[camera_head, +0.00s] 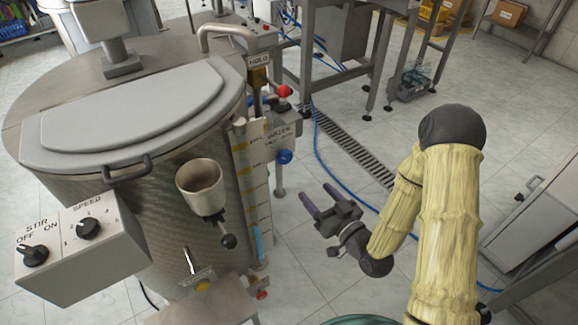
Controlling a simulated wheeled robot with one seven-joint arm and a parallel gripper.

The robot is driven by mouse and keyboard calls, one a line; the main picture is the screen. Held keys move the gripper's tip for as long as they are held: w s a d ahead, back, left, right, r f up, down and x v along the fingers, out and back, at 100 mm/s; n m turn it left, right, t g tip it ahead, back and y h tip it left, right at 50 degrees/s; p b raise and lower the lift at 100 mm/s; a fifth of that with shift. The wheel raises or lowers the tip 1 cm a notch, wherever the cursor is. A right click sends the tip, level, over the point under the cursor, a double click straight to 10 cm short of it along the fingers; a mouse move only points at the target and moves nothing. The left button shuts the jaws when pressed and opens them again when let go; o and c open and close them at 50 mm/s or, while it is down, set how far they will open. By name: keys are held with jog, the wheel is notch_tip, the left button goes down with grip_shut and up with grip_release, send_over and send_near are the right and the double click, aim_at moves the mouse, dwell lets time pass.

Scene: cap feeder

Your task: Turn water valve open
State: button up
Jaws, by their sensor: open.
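A large steel tank (180,210) with a grey lid fills the left. On its right side sits a small panel (275,138) with lettering that seems to include "WATER". A blue round knob (285,157) sticks out at the lower edge of this panel, and a red knob (284,91) stands above it. I cannot tell for sure which is the water valve. My gripper (319,197) is open and empty, to the right of and below the blue knob, apart from it. Its purple fingers point up and left, toward the tank side.
A control box (80,245) with STIR and SPEED knobs, a steel cup (201,186) and a lever (190,260) are on the tank's front. A blue hose (318,150) and a drain grate (350,147) run along the floor. A metal cabinet (530,220) stands at right.

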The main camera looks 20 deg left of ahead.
aim_at(287, 159)
jog(key=b+x, duration=0.5)
jog(key=x, duration=1)
